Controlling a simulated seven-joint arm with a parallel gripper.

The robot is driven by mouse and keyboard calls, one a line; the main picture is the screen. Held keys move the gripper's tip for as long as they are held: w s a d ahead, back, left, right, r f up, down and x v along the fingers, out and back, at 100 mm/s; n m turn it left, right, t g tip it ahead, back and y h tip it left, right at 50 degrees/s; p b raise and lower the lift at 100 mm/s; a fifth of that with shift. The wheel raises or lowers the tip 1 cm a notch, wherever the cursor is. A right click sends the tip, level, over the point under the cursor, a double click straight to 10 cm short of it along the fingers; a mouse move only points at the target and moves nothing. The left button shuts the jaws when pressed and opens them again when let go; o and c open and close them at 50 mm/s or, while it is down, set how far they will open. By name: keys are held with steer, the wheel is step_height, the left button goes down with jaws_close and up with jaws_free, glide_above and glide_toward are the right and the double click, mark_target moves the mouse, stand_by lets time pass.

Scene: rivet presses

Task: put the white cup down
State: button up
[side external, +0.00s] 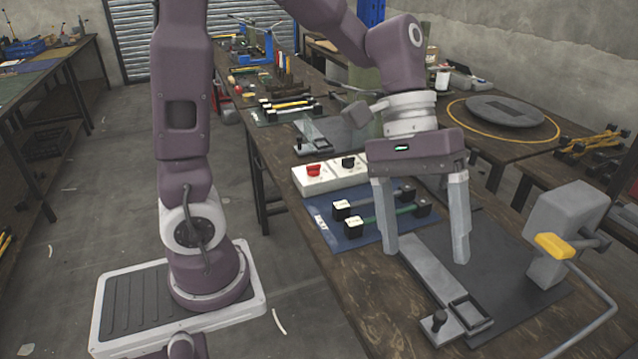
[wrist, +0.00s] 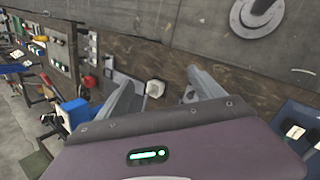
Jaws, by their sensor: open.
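A small white cup-like object (side external: 442,77) stands on the bench at the back, behind my arm in the side view. In the wrist view a small white object (wrist: 155,88) shows beyond my fingers; I cannot tell whether it is the same one. My gripper (side external: 426,256) is open and points down over the grey press plate (side external: 440,275). Nothing shows between its fingers in the side view. Its open fingers also show in the wrist view (wrist: 160,92). No cup is seen in its grasp.
A blue mat (side external: 345,238) with black-and-white-ended rods lies left of my gripper. A white control box (side external: 330,178) with a red button is behind it. A round grey disc (side external: 505,110) lies further back.

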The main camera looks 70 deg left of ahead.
steer(key=s+a+r+m+t+y, duration=0.3)
steer(key=s+a+m+t+y, duration=0.2)
steer(key=s+a, duration=0.6)
steer(key=shift+s+r+t+y, duration=0.2)
steer(key=shift+s+t+y, duration=0.15)
steer(key=shift+t+y, duration=0.2)
